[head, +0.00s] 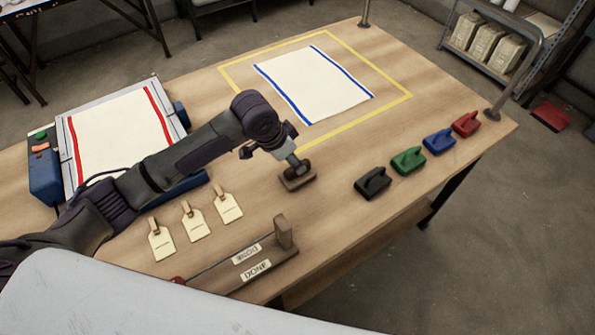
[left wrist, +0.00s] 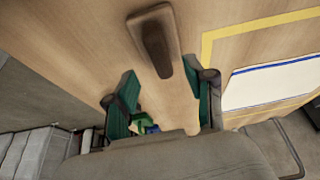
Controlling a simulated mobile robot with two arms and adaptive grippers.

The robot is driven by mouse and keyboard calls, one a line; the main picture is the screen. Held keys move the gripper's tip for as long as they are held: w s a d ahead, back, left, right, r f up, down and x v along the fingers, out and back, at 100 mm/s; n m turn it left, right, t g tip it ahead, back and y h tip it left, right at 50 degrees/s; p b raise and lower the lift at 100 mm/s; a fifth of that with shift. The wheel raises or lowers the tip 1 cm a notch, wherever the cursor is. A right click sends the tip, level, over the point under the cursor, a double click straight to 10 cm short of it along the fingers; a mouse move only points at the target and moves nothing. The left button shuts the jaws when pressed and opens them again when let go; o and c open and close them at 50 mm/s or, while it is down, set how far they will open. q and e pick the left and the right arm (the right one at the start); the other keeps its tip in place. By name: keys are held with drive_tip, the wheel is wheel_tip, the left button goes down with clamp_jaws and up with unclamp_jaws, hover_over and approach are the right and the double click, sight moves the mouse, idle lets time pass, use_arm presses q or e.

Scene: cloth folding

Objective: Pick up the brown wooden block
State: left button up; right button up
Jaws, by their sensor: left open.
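The brown wooden block (head: 297,181) lies on the table near its middle, with a raised handle on top. My left gripper (head: 298,163) is just above it, pointing down, and partly hides the block's top. In the left wrist view the block (left wrist: 152,28) lies at the top, its handle pointing down the picture. The open green-lined fingers of the left gripper (left wrist: 161,70) are spread to either side of the handle's near end. I cannot tell whether they touch it. My right gripper is not in view.
Black (head: 373,183), green (head: 409,160), blue (head: 439,141) and red (head: 466,123) handled blocks stand in a row to the right. A blue-edged cloth (head: 315,83) lies behind. Tags (head: 193,221) and a DONE rack (head: 215,281) are in front. A red-striped cloth (head: 115,140) lies on the left board.

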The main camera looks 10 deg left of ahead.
use_arm(q)
drive_tip(key=x, duration=0.3)
drive_tip(key=shift+w+f+p, duration=0.1)
drive_tip(key=shift+f+p, duration=0.25)
drive_tip(key=shift+p, duration=0.05)
drive_tip(key=shift+w+d+f, duration=0.1)
drive_tip(key=shift+f, duration=0.25)
drive_tip(key=shift+w+f, duration=0.1)
drive_tip(key=shift+f, duration=0.05)
drive_tip(key=c, duration=0.7)
clamp_jaws()
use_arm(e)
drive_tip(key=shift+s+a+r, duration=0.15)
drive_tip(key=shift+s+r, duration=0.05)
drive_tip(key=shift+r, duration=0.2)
